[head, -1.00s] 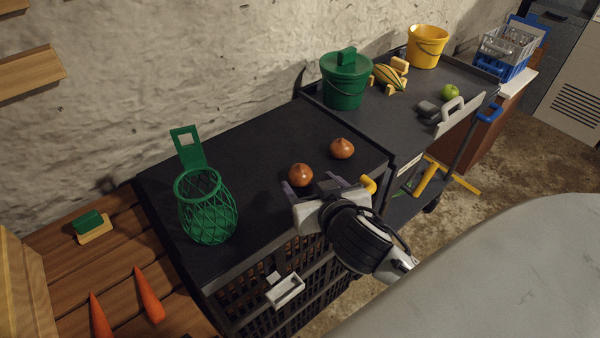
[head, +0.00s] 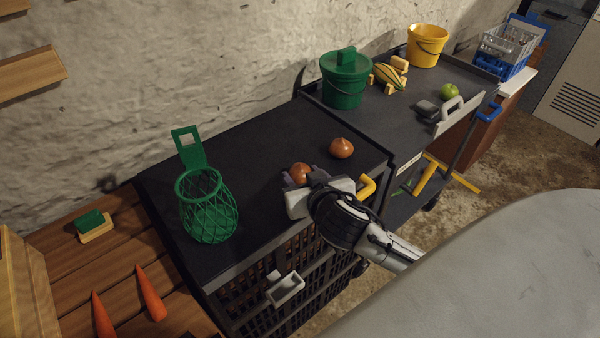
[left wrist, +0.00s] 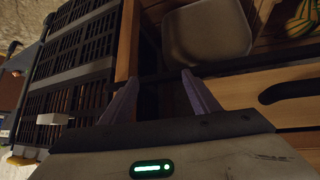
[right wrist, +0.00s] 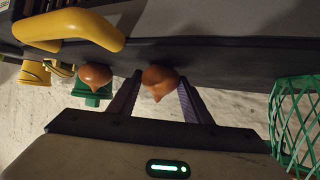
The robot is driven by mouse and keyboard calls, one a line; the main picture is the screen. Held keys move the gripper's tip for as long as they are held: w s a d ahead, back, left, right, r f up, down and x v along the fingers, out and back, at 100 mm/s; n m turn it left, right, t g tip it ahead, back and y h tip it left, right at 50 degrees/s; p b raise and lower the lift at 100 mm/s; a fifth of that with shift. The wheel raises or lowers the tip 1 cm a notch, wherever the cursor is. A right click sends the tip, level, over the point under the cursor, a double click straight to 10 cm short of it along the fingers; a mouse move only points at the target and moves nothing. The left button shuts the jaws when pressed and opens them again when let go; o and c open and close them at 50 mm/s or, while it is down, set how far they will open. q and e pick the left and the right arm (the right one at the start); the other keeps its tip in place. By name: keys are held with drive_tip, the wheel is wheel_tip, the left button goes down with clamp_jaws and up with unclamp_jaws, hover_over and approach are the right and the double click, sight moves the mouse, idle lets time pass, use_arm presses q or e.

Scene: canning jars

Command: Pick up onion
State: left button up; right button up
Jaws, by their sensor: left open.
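Two brown onions sit on the black top of the crate-like stand. The nearer onion (head: 300,172) is partly hidden by my right gripper (head: 303,181). The other onion (head: 342,148) lies to its right and farther back. In the right wrist view the nearer onion (right wrist: 159,79) shows between the open fingers of my right gripper (right wrist: 157,88), with the other onion (right wrist: 95,76) outside them to the left. Contact cannot be told. My left gripper (left wrist: 160,88) is open and empty in the left wrist view, outside the head view.
A green mesh basket (head: 208,208) stands left of the onions on the black top (head: 255,165). A yellow handle (head: 367,187) is right of my right gripper. A green bucket (head: 345,80) stands on the adjoining cart. Two carrots lie on the wooden surface at lower left.

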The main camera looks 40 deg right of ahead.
sight(303, 174)
drive_tip(key=shift+r, duration=0.1)
wheel_tip(303, 174, up, 10)
idle(0.5)
